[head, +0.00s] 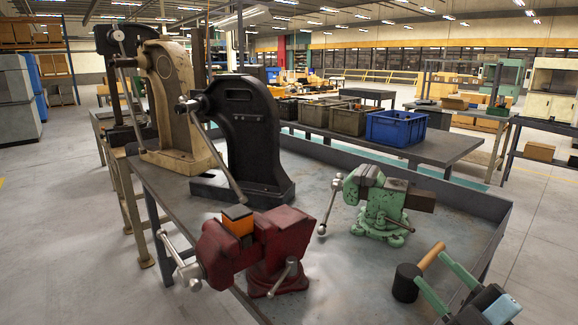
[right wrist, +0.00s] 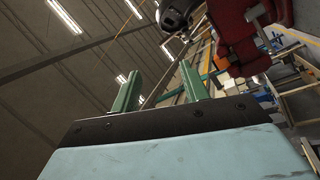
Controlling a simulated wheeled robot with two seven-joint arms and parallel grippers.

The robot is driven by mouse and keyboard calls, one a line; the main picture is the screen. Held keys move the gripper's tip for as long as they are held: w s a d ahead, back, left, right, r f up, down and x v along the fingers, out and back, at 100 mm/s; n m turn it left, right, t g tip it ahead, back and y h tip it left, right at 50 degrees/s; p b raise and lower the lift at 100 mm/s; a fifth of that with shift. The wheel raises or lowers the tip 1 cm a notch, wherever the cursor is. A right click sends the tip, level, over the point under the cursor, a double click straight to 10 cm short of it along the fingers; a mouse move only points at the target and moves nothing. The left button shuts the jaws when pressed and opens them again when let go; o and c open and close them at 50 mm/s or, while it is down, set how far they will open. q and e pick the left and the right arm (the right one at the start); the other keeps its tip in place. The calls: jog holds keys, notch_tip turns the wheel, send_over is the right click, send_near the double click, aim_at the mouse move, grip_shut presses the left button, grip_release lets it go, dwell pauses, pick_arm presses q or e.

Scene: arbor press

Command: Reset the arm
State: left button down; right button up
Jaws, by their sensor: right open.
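A black arbor press (head: 250,130) stands on the workbench, left of centre in the head view. Its metal lever (head: 222,160) slants down to the right from the hub, its low end in front of the press base. A beige arbor press (head: 172,95) stands behind it to the left, with its own lever (head: 130,92) hanging down. My right gripper (head: 432,270) is at the lower right of the head view, open, well away from both presses. Its two green fingers (right wrist: 158,92) stand apart in the right wrist view with nothing between them. My left gripper is not in view.
A red vise (head: 262,250) holds an orange block at the front of the bench; the vise also shows in the right wrist view (right wrist: 230,32). A green vise (head: 378,205) stands right of it. Crates (head: 397,128) stand behind.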

jog(key=s+d+f+m+g+h, duration=0.2)
jog(key=s+f+m+g+h, duration=0.15)
jog(key=f+m+h, duration=0.3)
jog(key=s+d+f+m+g+h, duration=0.3)
jog(key=s+f+m+h, duration=0.25)
jog(key=f+m, duration=0.25)
jog(key=s+a+f+g+y, duration=0.2)
jog(key=s+a+f+g, duration=0.25)
jog(key=s, duration=0.35)
jog(key=s+a+f+g+y, duration=0.2)
jog(key=s+a+f+g, duration=0.25)
jog(key=s, duration=0.25)
notch_tip(320, 180, down, 25)
jog(key=s+g, duration=0.1)
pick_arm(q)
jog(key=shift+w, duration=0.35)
pick_arm(e)
jog(key=s+d+f, duration=0.2)
jog(key=s+f, duration=0.5)
jog(key=s, duration=0.1)
jog(key=s+d+f+g, duration=0.1)
jog(key=s+f, duration=0.7)
jog(key=s, duration=0.1)
jog(key=shift+d+f+h, duration=0.3)
jog(key=shift+d+h, duration=0.1)
